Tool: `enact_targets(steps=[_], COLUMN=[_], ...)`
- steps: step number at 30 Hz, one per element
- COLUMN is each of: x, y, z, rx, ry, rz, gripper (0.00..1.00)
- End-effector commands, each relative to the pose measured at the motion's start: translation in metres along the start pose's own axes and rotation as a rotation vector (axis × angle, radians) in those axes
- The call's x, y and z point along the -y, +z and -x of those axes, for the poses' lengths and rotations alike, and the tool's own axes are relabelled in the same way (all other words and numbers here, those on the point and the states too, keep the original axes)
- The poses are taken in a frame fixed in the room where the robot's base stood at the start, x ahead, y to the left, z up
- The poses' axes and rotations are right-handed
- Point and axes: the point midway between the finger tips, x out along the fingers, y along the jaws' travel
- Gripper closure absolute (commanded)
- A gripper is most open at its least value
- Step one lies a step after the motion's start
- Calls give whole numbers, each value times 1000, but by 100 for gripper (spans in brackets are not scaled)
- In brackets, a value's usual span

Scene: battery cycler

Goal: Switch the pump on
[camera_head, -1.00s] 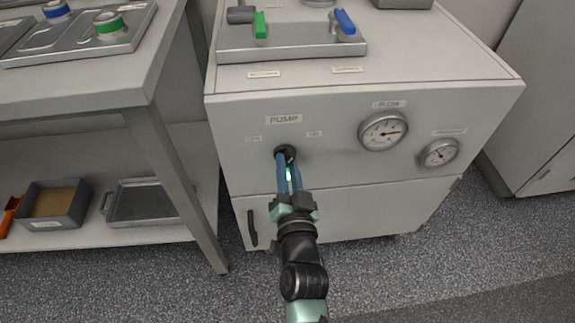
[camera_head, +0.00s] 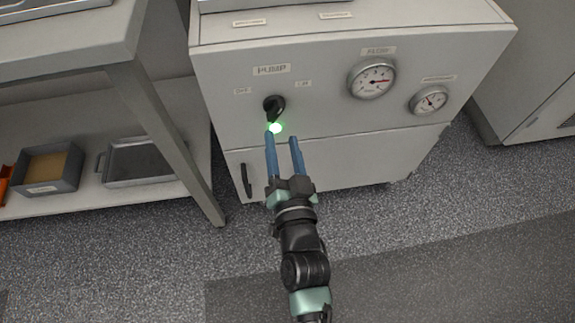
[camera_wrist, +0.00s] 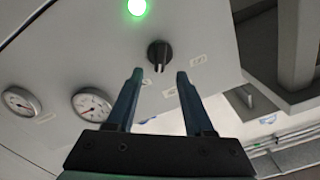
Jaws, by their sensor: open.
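The pump switch is a black rotary knob (camera_head: 274,106) on the grey cabinet front, under the PUMP label (camera_head: 271,69). Small labels sit to its left (camera_head: 242,91) and right (camera_head: 303,83). I cannot tell surely which one the knob points to. A green lamp (camera_head: 275,128) glows just below the knob. My gripper (camera_head: 282,138) is open and empty, its blue fingers apart and short of the panel below the knob. In the wrist view the knob (camera_wrist: 159,52) shows beyond and between the fingertips (camera_wrist: 158,74), not touched. The lit lamp (camera_wrist: 137,7) is at the top edge.
Two round gauges, a larger flow gauge (camera_head: 371,79) and a smaller one (camera_head: 429,100), are right of the knob. A door handle (camera_head: 246,180) is lower left. A bench (camera_head: 65,50) with a lower shelf stands left. The floor in front is open.

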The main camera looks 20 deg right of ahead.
Motion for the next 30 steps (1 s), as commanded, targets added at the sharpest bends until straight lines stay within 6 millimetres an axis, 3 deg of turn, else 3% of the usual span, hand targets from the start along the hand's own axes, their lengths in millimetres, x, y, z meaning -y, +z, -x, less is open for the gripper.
enact_targets(steps=[6, 12, 30], x=[1, 0, 0], y=[-1, 0, 0], z=[38, 57, 62], rx=[3, 1, 0], ry=[0, 0, 0], rz=[1, 1, 0], gripper=[48, 48, 48])
